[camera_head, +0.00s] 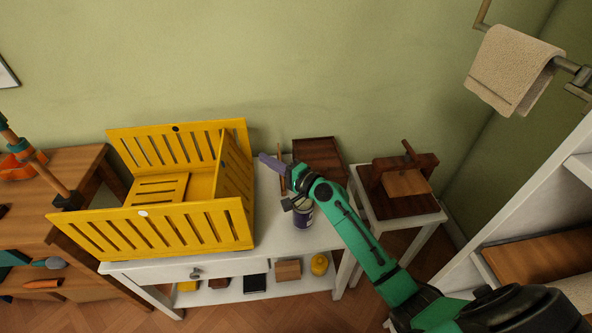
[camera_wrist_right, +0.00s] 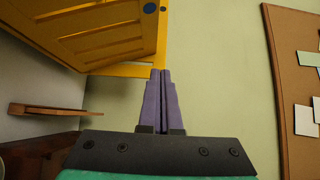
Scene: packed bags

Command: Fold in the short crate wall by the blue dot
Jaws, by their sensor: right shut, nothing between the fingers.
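The yellow slatted crate (camera_head: 150,232) stands on a white table. Its right short wall (camera_head: 235,172) leans inward, away from the end of the frame; it is neither upright nor flat. In the right wrist view this wall (camera_wrist_right: 95,35) slants above the fingers and carries a blue dot (camera_wrist_right: 149,8). The other short wall (camera_head: 158,189) appears to lie flat inside the crate. My right gripper (camera_head: 266,161) is shut and empty, just outside the crate's right end. Its purple fingers (camera_wrist_right: 160,95) point toward the yellow frame edge; contact cannot be told. My left gripper is not in view.
A purple can (camera_head: 303,216) and a dark wooden box (camera_head: 317,157) stand on the table (camera_head: 275,232) right of the crate. A small side table (camera_head: 418,214) holds a wooden press further right. A wooden workbench (camera_head: 75,170) is at the left.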

